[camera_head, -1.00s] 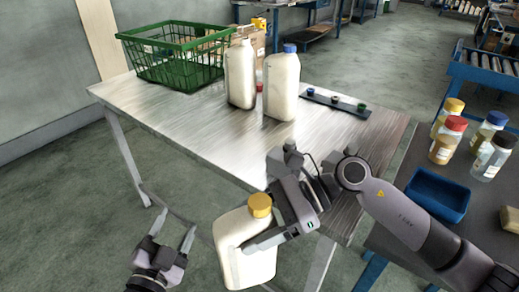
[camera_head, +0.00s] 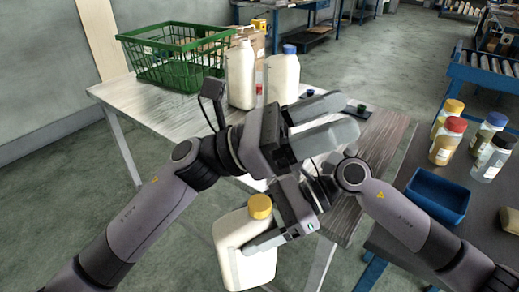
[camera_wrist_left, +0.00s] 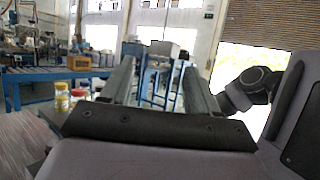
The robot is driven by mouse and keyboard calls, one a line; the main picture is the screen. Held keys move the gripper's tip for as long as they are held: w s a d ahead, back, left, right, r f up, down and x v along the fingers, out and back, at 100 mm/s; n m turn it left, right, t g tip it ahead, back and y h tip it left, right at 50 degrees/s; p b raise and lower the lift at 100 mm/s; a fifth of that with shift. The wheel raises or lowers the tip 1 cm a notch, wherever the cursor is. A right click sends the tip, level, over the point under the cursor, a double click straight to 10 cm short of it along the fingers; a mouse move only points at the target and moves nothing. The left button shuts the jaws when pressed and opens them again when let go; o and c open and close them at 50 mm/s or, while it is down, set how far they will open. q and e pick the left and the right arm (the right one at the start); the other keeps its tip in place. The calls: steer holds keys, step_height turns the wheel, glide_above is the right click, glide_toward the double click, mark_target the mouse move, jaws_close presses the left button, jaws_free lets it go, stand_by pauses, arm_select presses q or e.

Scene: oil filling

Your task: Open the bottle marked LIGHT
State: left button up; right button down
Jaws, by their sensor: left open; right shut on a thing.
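A cream jug with a yellow cap (camera_head: 245,245) hangs in the air in front of the table, slightly tilted, its cap on. My right gripper (camera_head: 252,240) is shut on it at its side. My left gripper (camera_head: 345,117) is open and empty above the jug, its fingers pointing right; its fingers also show in the left wrist view (camera_wrist_left: 158,78) with nothing between them. On the table stand a cream jug without a visible coloured cap (camera_head: 240,78) and a blue-capped jug (camera_head: 283,78). I can read no LIGHT marking on any bottle.
A green basket (camera_head: 175,70) stands at the table's back left. The dark strip with small caps (camera_head: 358,110) is mostly hidden by my left gripper. A blue tray (camera_head: 437,195) and several small capped bottles (camera_head: 447,140) are on the right-hand table. The left table part is clear.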

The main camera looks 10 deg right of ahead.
arm_select(q)
steer(key=s+d+f+m+g+y, duration=0.1)
steer(key=s+d+m+g+y, duration=0.25)
steer(key=s+m+y, duration=0.5)
steer(key=m+t+y, duration=1)
steer(key=m+y, duration=0.4)
steer(key=m, duration=0.2)
glide_toward(259, 201)
steer(key=shift+f+g, duration=0.1)
steer(key=shift+g, duration=0.15)
steer(key=shift+w+f, duration=0.1)
steer(key=shift+f, duration=3.8)
steer(key=c, duration=1.1)
steer(key=shift+n, duration=1.65)
